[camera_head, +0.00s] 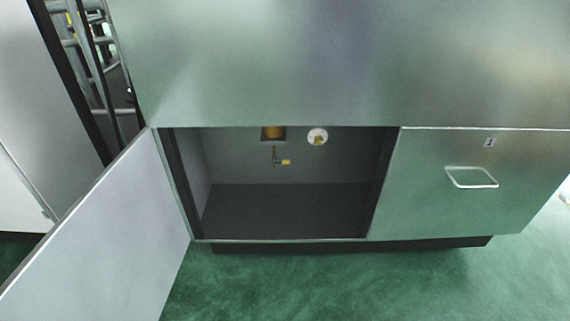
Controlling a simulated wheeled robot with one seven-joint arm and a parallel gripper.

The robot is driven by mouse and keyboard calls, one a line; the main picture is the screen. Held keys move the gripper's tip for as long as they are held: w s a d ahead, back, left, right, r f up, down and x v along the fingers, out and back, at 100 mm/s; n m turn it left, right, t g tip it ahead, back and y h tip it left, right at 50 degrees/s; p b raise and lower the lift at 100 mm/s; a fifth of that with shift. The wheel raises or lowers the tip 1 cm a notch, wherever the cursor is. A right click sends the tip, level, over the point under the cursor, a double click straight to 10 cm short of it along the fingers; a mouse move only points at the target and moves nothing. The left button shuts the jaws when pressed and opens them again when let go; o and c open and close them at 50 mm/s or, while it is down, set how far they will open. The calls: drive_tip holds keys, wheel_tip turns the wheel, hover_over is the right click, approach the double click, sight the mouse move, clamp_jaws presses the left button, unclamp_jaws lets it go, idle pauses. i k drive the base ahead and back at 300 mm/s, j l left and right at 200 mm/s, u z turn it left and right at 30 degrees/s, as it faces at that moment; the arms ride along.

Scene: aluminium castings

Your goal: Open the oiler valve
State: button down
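The oiler valve (282,162) is small, with a brass-coloured pipe and a short yellow handle that points right, roughly level. It sits on the back wall inside the open cabinet compartment (290,210). Above it is an amber oil container (273,133), its top hidden by the cabinet's upper edge. A round white gauge (317,136) with a yellowish middle is to the right of the container. The valve is too small here to tell its inner state. My gripper is not in view.
The left door (105,235) stands swung open outward to the left. Green floor (330,285) in front is clear. Metal framework (100,70) shows at the upper left.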

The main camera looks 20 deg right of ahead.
sight(273, 159)
drive_tip(key=i+j, duration=0.95)
drive_tip(key=i, duration=0.25)
